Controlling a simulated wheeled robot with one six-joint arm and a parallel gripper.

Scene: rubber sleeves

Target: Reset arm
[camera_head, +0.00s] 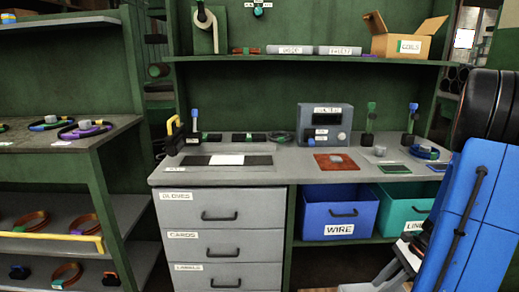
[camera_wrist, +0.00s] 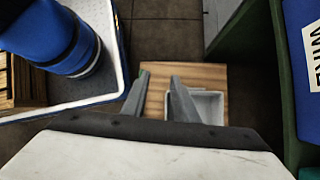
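My gripper (camera_wrist: 159,76) shows in the wrist view, pointing down. Its two grey fingers stand apart, with nothing seen held between them. Below them are a light wooden board (camera_wrist: 157,72) and a small white box (camera_wrist: 208,104) with a grey inside, which looks empty. The right finger overlaps the box's left part. In the head view my blue arm fills the right side, and I cannot make out the gripper's fingers there.
A grey workbench (camera_head: 225,174) holds a labelled grey device (camera_head: 325,125), mats and small tools. Below are drawers (camera_head: 222,215), a blue WIRE bin (camera_head: 339,213) and a teal bin (camera_head: 400,212). Shelves with coloured cable rings (camera_head: 86,129) stand left. Dark tiled floor shows in the wrist view.

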